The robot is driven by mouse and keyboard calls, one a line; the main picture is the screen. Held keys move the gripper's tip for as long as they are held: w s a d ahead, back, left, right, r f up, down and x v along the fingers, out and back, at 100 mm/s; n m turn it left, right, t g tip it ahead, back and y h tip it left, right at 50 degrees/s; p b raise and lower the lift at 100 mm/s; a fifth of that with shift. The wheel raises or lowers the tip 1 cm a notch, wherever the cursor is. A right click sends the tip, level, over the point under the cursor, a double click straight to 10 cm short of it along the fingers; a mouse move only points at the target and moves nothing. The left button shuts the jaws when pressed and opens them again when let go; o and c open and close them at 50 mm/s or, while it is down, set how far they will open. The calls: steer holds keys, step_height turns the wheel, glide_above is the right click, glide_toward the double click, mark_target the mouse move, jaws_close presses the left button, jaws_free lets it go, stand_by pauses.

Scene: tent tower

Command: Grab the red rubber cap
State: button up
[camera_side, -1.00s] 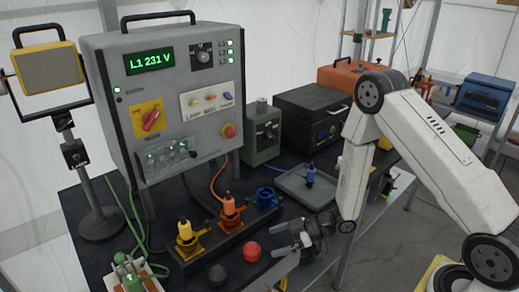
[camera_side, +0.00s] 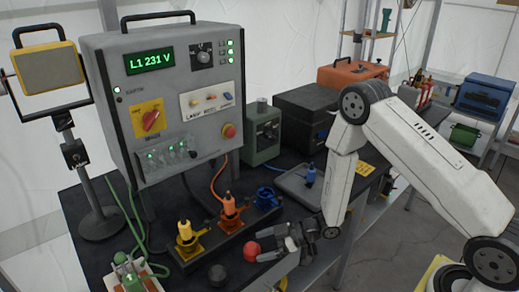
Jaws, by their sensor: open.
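The red rubber cap (camera_side: 252,250) is a small round red piece on the dark table top, in front of the socket strip. My gripper (camera_side: 274,249) is low over the table just to the right of the cap, with its grey fingers pointing left. The jaws are open and nothing shows between them. The near fingertip lies close to the cap's right side; I cannot tell whether it touches.
A black cap (camera_side: 217,273) lies left of the red one. Behind stands a strip with yellow (camera_side: 186,235), orange (camera_side: 229,209) and blue (camera_side: 267,197) connectors. The grey panel box (camera_side: 170,90) rises at the back left.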

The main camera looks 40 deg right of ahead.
mark_target(259, 247)
steer(key=shift+x, duration=1.85)
steer(key=c, duration=1.2)
